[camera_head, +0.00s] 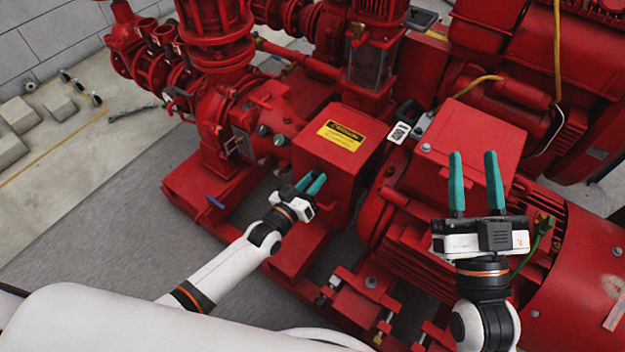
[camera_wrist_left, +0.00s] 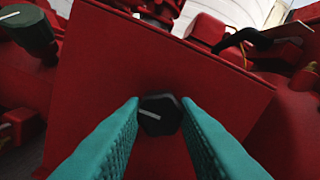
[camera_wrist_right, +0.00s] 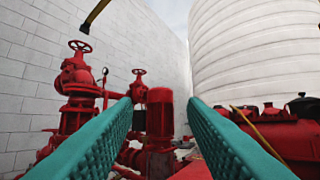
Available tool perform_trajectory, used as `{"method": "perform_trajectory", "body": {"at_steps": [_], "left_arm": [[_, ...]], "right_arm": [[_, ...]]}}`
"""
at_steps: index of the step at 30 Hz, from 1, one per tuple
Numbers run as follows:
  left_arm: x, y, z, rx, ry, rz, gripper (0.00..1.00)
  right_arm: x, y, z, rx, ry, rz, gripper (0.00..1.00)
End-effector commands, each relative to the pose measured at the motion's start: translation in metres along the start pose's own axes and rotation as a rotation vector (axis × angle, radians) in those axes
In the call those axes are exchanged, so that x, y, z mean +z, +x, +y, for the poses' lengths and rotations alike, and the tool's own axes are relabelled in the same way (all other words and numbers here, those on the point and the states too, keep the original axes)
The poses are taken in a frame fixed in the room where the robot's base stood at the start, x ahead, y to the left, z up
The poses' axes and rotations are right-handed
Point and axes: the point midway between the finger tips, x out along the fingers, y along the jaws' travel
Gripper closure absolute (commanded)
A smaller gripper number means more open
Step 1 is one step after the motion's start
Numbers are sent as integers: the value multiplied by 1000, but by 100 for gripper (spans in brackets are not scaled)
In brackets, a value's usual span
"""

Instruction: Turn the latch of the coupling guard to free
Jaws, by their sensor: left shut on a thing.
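The coupling guard (camera_head: 335,150) is a red box with a yellow warning label on top, in the middle of the head view. Its latch (camera_wrist_left: 160,114) is a dark knob with a pale line mark, on the red face in the left wrist view; the mark slopes slightly down to the right. My left gripper (camera_head: 311,183) is at the guard's near face, shut on the latch, with one teal finger on each side of it. The latch is hidden in the head view. My right gripper (camera_head: 476,182) is raised above the red motor, its fingers apart and empty.
The red motor (camera_head: 590,270) lies right of the guard, with a red terminal box (camera_head: 465,150) on it. Red pump pipes and valves (camera_head: 215,40) stand at the back left. Another dark knob (camera_wrist_left: 28,30) shows at the upper left of the left wrist view. Grey floor is open at left.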

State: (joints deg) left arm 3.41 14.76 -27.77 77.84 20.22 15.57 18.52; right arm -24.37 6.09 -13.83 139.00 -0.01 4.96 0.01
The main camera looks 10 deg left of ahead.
Motion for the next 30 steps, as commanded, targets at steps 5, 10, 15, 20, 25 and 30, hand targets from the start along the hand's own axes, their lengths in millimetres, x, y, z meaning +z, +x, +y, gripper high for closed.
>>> {"method": "perform_trajectory", "body": {"at_steps": [5,10,15,20,25,30], "left_arm": [[0,0,0,1,-3,1,96],[0,0,0,1,-3,1,58],[0,0,0,0,-2,0,51],[0,0,0,0,-1,0,51],[1,-10,0,1,-1,1,51],[1,-34,0,2,0,3,51]], "right_arm": [[0,0,0,0,0,0,61],[0,0,0,0,0,1,61],[0,0,0,0,0,0,61],[0,0,0,0,1,0,61],[-8,0,-2,-4,-4,68,61],[-33,-5,-6,-13,-10,250,61]]}}
